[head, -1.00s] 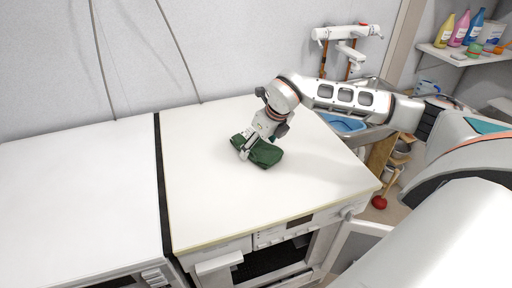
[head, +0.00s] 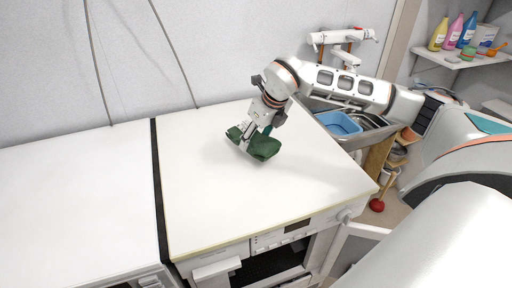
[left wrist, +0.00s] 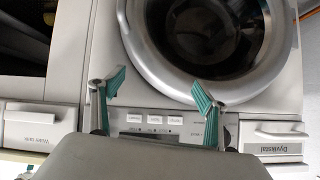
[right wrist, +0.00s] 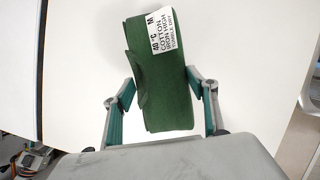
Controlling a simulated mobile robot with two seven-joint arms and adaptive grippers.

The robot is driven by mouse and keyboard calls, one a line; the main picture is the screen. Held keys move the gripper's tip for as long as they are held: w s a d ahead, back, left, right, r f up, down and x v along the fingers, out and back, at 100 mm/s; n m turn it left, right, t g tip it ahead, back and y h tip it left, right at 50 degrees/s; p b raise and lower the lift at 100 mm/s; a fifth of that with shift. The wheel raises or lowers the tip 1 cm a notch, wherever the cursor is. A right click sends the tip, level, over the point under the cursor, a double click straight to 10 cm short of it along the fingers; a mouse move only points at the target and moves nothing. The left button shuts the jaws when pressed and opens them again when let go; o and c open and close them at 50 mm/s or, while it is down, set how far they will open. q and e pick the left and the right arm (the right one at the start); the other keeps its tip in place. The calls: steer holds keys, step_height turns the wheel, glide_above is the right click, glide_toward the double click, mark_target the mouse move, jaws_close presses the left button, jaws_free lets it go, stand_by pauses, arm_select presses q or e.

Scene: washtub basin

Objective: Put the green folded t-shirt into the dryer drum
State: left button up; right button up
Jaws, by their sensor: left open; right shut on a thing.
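The green folded t-shirt (head: 264,147), with a white care label, is over the white machine top. It also shows in the right wrist view (right wrist: 160,90), between the fingers. My right gripper (head: 254,134) is shut on it and appears to hold it slightly above the surface. My left gripper (left wrist: 157,80) is open and empty, seen only in the left wrist view. It faces the dryer's round silver ring (left wrist: 150,62) with a dark middle; the drum's inside is too dark to make out.
The machine top (head: 215,205) is otherwise clear. An opened white door (head: 355,243) stands at the machine's front right. Bottles (head: 455,30) stand on a shelf at upper right.

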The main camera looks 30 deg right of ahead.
mark_target(256, 136)
step_height(256, 136, up, 15)
steer(key=s+a+f+n+g, duration=0.3)
steer(key=s+a+f+n, duration=0.1)
steer(key=n, duration=0.7)
steer(key=s+a+f+n+g, duration=0.3)
steer(key=s+a+f+n, duration=0.1)
steer(key=n, duration=0.7)
steer(key=s+a+f+n+g, duration=0.2)
steer(key=s+a+f+n, duration=0.2)
steer(key=n, duration=0.8)
steer(key=shift+a+f+g+h+p, duration=0.15)
steer(key=shift+a+f+g, duration=0.1)
steer(key=shift+f, duration=0.35)
steer(key=shift+a+f+g+h+p, duration=0.15)
steer(key=shift+a+f, duration=0.05)
steer(key=shift+f, duration=0.4)
